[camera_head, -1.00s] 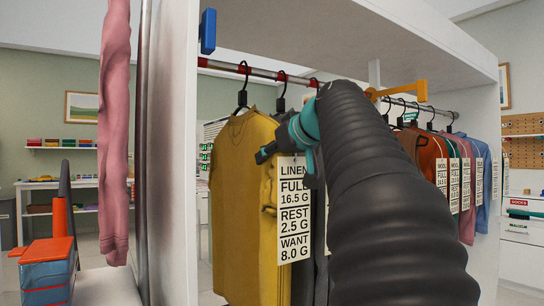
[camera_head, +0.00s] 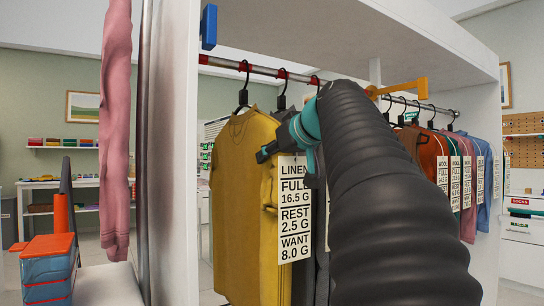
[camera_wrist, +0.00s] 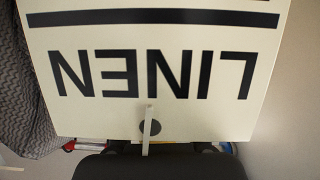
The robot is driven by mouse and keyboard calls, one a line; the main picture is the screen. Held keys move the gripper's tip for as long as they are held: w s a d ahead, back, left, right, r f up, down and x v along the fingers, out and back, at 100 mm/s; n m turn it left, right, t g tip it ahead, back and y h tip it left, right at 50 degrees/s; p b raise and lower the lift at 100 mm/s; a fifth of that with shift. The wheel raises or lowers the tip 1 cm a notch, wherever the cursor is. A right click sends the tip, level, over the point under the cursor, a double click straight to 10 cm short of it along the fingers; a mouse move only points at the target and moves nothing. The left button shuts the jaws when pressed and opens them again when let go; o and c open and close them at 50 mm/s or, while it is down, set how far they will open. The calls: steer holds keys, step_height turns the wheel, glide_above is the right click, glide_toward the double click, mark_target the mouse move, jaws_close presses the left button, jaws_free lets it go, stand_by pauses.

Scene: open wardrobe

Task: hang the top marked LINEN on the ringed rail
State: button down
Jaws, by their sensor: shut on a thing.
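My gripper (camera_head: 268,153), teal and black, is at the hanging clothes in the head view, just left of the top of the white LINEN tag (camera_head: 295,208). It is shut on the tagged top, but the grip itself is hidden. The tag fills much of the wrist view (camera_wrist: 155,75), upside down. A yellow top (camera_head: 240,205) hangs beside and behind the tag; I cannot tell whether the tag is on it or on the dark grey garment (camera_head: 303,280) behind. The rail with red bands (camera_head: 265,71) runs above, with several black hooks at it.
An orange bracket (camera_head: 405,89) stands out near the white divider. Beyond it several tagged clothes hang on another rail (camera_head: 425,106). A blue marker (camera_head: 209,27) is on the left wardrobe panel (camera_head: 180,150).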

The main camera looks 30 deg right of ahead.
steer(key=shift+f, duration=0.2)
steer(key=c, duration=0.6)
jaws_free()
steer(key=shift+c, duration=0.2)
